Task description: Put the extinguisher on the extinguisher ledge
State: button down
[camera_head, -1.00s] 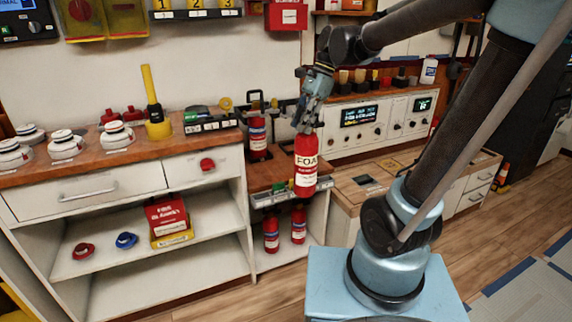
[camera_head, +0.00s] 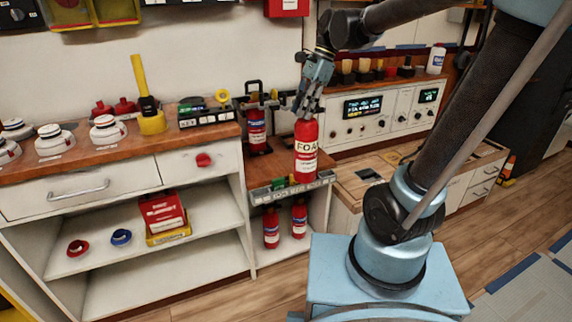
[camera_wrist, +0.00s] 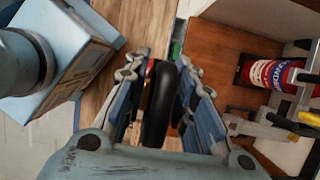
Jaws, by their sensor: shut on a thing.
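My gripper (camera_head: 309,106) is shut on the black top of a red extinguisher marked FOAM (camera_head: 306,160). The extinguisher hangs upright in front of the wooden ledge (camera_head: 262,178), its base appearing just above the ledge's front strip. I cannot tell whether the base touches the ledge. In the wrist view, my fingers (camera_wrist: 160,95) close around the black handle (camera_wrist: 158,108), which hides most of the red body. The bare wood of the ledge (camera_wrist: 210,55) lies to the right there.
Another red extinguisher (camera_head: 257,130) stands at the back left of the ledge, also in the wrist view (camera_wrist: 270,74). Two small extinguishers (camera_head: 271,228) (camera_head: 299,217) stand on the shelf below. A panel with displays (camera_head: 385,115) is to the right. A cluttered wooden counter (camera_head: 100,150) is left.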

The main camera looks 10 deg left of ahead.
jog(key=w+a+r, duration=0.3)
jog(key=w+a, duration=0.2)
jog(key=a, duration=0.3)
jog(key=w+a+r, duration=0.3)
jog(key=w+a, duration=0.1)
jog(key=a, duration=0.4)
notch_tip(320, 180, down, 10)
jog(key=shift+w+a+r, duration=0.15)
jog(key=shift+w+a, duration=0.1)
jog(key=shift+a, duration=0.2)
jog(key=c, duration=1.3)
grip_release()
jog(key=shift+c, duration=0.2)
jog(key=v, duration=1.2)
